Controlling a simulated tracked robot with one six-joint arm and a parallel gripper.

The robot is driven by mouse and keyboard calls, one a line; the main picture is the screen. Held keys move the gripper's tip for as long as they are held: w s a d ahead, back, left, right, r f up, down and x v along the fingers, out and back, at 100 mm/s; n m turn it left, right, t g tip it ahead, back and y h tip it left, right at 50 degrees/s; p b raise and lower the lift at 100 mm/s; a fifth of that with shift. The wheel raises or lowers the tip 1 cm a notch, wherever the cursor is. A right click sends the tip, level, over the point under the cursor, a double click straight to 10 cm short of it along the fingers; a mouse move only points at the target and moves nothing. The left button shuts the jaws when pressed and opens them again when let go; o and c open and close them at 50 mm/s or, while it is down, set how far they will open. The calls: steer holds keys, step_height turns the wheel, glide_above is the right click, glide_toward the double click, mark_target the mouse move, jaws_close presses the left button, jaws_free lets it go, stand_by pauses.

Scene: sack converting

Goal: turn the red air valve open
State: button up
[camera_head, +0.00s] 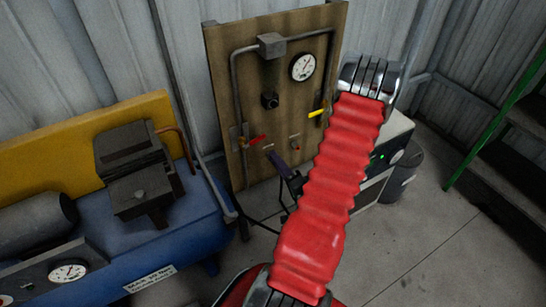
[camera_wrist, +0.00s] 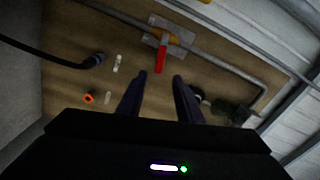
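The red air valve handle (camera_head: 257,139) is on the left vertical pipe of the wooden board. It points sideways, across the pipe. In the wrist view the red handle (camera_wrist: 161,56) sticks out from a valve body on a grey plate, just beyond my fingertips. My gripper (camera_wrist: 160,75) is open and empty. Its two dark fingers stand apart, with the handle lined up with the gap between them and no contact visible. In the head view my gripper (camera_head: 270,156) shows as a dark shape below and right of the handle, partly behind my red-sleeved arm.
A yellow handle (camera_head: 317,112) sits on the board's right pipe, with a gauge (camera_head: 303,66) above. A blue compressor tank (camera_head: 185,225) stands left. A bin (camera_head: 404,175) and green-railed steps (camera_head: 490,125) are right. A black hose end (camera_wrist: 95,60) is left in the wrist view.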

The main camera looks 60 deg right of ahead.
steer(key=shift+s+a, duration=0.25)
steer(key=shift+s, duration=0.15)
steer(key=shift+c, duration=0.5)
steer(key=shift+w+r, duration=0.3)
steer(key=shift+r, duration=0.05)
steer(key=shift+c, duration=1.4)
steer(key=shift+w+r+n+y, duration=0.3)
steer(key=shift+w+r, duration=0.3)
steer(key=shift+r, duration=0.15)
steer(key=c, duration=0.3)
steer(key=shift+w+m, duration=0.2)
steer(key=shift+m, duration=0.2)
jaws_close()
steer(key=f+m+g, duration=0.1)
steer(key=m, duration=0.5)
steer(key=d+f+m+g, duration=0.1)
steer(key=f+m, duration=0.1)
steer(key=m, duration=0.4)
steer(key=s+f+m+g, duration=0.1)
steer(key=m, duration=0.6)
steer(key=shift+d+f+g, duration=0.2)
steer(key=shift+f+g, duration=0.05)
steer(key=shift+g, duration=0.15)
